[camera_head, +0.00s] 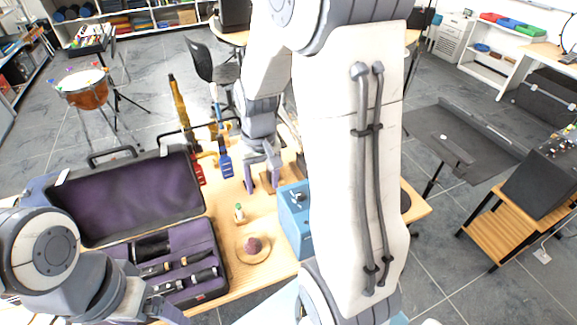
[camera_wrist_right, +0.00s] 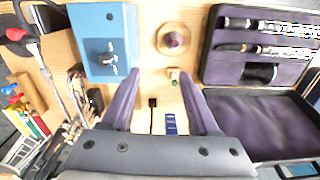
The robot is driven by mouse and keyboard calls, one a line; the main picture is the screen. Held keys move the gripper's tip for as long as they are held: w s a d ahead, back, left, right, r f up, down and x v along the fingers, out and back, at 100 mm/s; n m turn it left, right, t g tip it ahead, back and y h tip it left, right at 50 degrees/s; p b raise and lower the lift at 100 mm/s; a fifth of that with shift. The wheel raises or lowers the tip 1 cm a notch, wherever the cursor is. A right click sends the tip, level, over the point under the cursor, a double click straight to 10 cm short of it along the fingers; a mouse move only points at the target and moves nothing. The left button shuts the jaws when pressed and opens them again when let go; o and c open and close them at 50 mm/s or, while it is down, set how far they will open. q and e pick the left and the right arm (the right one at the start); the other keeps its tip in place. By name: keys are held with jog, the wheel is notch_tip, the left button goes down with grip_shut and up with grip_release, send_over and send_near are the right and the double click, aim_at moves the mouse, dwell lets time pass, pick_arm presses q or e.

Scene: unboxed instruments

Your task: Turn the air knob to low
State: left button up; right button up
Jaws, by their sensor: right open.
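A blue box (camera_head: 292,222) with a small knob (camera_head: 297,197) on it stands on the wooden table, partly hidden behind my right arm. In the right wrist view the blue box (camera_wrist_right: 92,28) is at the upper left, with the dark knob on a metallic plate (camera_wrist_right: 108,59). My right gripper (camera_head: 262,188) has its purple fingers spread, with nothing between them. It is above the table, behind the box in the head view. In the wrist view the right gripper (camera_wrist_right: 158,76) is beside the box, apart from the knob. My left gripper (camera_head: 160,309) is at the bottom left, mostly cut off.
An open purple-lined case (camera_head: 130,200) with instrument parts lies left on the table. A round wooden dish (camera_head: 242,254) holding a dark purple lump and a small green-capped bottle (camera_head: 239,213) stand between case and box. Several colourful instruments (camera_head: 182,115) stand behind.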

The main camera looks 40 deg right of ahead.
aim_at(301, 194)
jog(key=d+m+p, duration=0.2)
jog(key=d+m, duration=0.2)
jog(key=d, duration=0.7)
pick_arm(q)
notch_tip(301, 194, up, 5)
jog(key=shift+r+p, duration=0.15)
jog(key=shift+p, duration=0.75)
pick_arm(e)
jog(key=f, duration=1)
jog(key=shift+s+d+f, duration=0.2)
jog(key=shift+s+f, duration=0.1)
jog(key=shift+f, duration=0.05)
grip_shut()
